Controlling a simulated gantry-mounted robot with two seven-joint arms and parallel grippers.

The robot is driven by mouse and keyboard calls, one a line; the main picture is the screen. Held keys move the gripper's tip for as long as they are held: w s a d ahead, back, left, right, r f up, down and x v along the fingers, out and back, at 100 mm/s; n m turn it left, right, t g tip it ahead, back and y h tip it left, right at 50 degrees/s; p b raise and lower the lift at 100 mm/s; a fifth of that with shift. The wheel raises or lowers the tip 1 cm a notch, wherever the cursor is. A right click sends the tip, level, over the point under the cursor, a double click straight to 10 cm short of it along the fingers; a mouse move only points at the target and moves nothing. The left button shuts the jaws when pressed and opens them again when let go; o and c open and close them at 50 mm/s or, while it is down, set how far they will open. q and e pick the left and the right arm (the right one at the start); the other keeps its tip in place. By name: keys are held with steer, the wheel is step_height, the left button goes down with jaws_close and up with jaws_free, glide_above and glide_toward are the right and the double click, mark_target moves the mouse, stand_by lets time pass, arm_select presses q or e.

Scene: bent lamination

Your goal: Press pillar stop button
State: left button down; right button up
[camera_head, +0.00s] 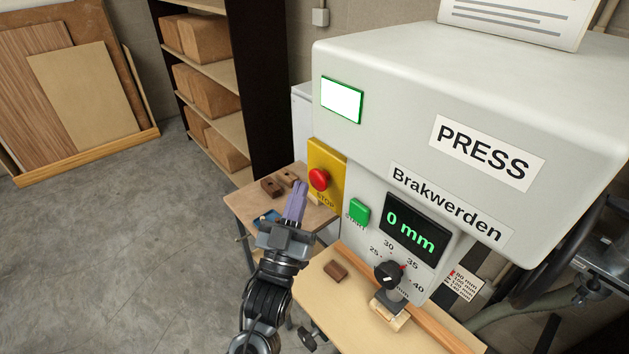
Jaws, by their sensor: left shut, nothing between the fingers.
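The red stop button (319,179) sits on a yellow plate (327,160) marked STOP, on the left side of the grey press housing. My left gripper (299,188) is shut and empty, its purple fingers pointing up just left of and slightly below the red button. In this view the fingertips do not overlap the button, and I cannot tell the depth gap between them. A green start button (359,211) is to the right and lower on the press front. My right gripper is not in view.
A small wooden table (245,203) with brown blocks stands behind my left gripper. The press (400,90) has a display (414,230) reading 0 mm and a black knob (388,274). A wooden worktop (330,300) lies below. The floor at left is clear.

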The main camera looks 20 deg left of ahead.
arm_select(q)
steer(key=shift+w+d, duration=0.1)
steer(key=shift+w+d, duration=0.15)
steer(key=shift+w, duration=0.1)
stand_by(0.5)
steer(key=shift+w+d, duration=0.3)
steer(key=shift+w, duration=0.15)
stand_by(0.5)
steer(key=shift+s, duration=0.1)
steer(key=shift+s+a, duration=0.55)
steer(key=shift+s, duration=0.15)
steer(key=shift+s, duration=0.1)
